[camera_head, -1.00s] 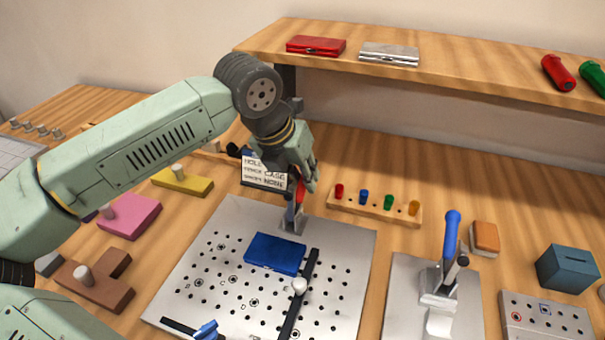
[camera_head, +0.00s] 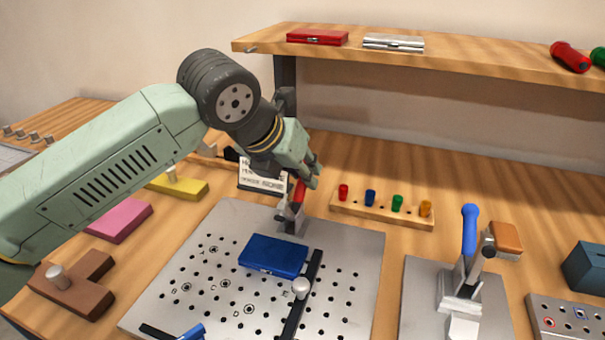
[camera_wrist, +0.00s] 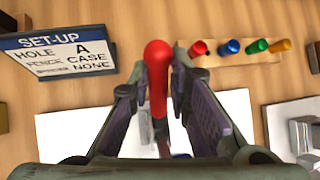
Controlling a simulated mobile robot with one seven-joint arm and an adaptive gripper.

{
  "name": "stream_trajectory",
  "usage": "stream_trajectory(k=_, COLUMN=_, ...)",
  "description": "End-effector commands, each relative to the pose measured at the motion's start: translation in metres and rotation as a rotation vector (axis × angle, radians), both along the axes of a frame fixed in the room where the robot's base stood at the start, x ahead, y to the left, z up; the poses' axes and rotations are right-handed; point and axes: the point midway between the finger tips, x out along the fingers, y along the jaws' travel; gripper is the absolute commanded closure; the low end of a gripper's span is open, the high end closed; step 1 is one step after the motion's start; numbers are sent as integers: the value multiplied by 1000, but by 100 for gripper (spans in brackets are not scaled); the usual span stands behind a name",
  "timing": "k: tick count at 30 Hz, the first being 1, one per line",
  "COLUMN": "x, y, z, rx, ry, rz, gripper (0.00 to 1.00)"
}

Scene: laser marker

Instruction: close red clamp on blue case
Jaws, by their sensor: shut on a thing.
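The blue case (camera_head: 273,255) lies flat on the perforated metal plate (camera_head: 205,270), with a black bar along its right side. The red clamp (camera_head: 298,192) stands at the plate's back edge behind the case, its red handle pointing up. My gripper (camera_head: 306,180) is at that handle. In the wrist view the red handle (camera_wrist: 158,75) stands between the two fingers of my gripper (camera_wrist: 166,95), which is shut on it. The clamp's lower part is mostly hidden by the fingers in the wrist view, and I cannot tell whether its tip touches the case.
A set-up sign (camera_head: 262,176) stands left of the clamp. A wooden rack of coloured pegs (camera_head: 382,208) is to the right. A blue-handled clamp (camera_head: 469,230) stands on another plate at right. A shelf (camera_head: 450,60) overhangs the back.

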Motion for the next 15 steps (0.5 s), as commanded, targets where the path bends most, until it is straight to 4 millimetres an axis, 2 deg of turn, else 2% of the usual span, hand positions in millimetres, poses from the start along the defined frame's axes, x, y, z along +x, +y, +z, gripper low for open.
stream_trajectory(k=9, x=1, y=2, z=1, rx=-1, ry=-2, rz=7, gripper=64)
stream_trajectory(k=15, x=1, y=1, z=0, rx=0, ry=0, rz=4, gripper=64)
